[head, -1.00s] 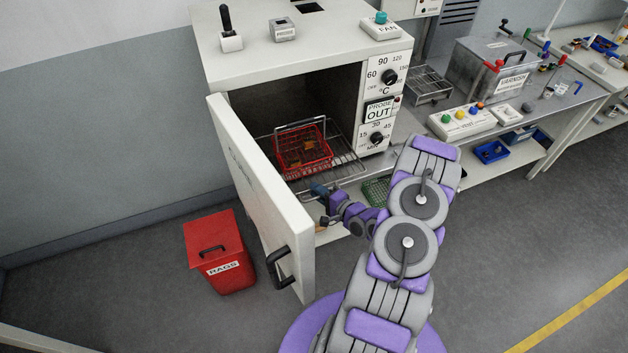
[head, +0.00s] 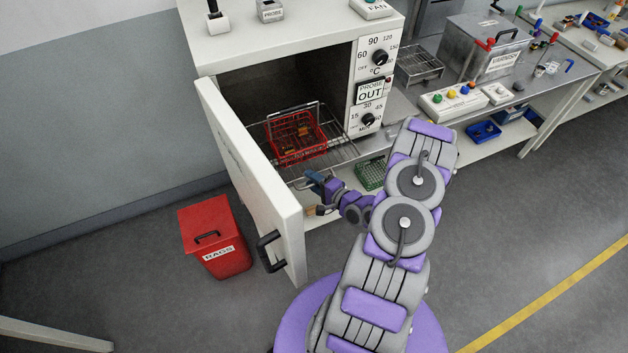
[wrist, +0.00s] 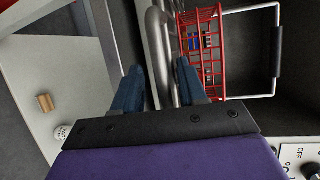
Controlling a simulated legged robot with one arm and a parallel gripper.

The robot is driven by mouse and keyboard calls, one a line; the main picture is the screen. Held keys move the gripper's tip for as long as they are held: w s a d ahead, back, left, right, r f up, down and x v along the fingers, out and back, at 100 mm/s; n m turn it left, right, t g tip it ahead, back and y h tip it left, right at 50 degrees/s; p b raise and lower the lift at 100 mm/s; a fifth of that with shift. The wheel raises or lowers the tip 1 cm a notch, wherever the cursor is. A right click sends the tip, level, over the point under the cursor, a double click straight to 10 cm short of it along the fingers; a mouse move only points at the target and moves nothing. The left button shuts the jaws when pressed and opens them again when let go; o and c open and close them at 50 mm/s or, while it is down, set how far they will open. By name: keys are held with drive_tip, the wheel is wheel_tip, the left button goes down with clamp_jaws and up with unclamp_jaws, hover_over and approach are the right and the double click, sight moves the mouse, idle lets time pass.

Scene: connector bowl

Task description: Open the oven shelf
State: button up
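The oven shelf (head: 337,157) is a wire rack that sticks out of the open oven (head: 262,92). Its front bar (wrist: 157,62) runs between my two fingers in the wrist view. Exact finger contact is hard to see. A red wire basket (head: 297,137) with a raised handle sits on the shelf, with small parts in it; it also shows in the wrist view (wrist: 208,60).
The oven door (head: 250,170) stands wide open left of the shelf, its black handle (head: 268,251) low on it. A red RAGS bin (head: 213,238) stands on the floor. A green basket (head: 370,175) is below the shelf. The floor at right is clear.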

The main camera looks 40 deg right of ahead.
drive_tip(key=shift+r, duration=0.1)
idle(0.3)
drive_tip(key=v, duration=1.7)
drive_tip(key=shift+s, duration=0.15)
idle(0.4)
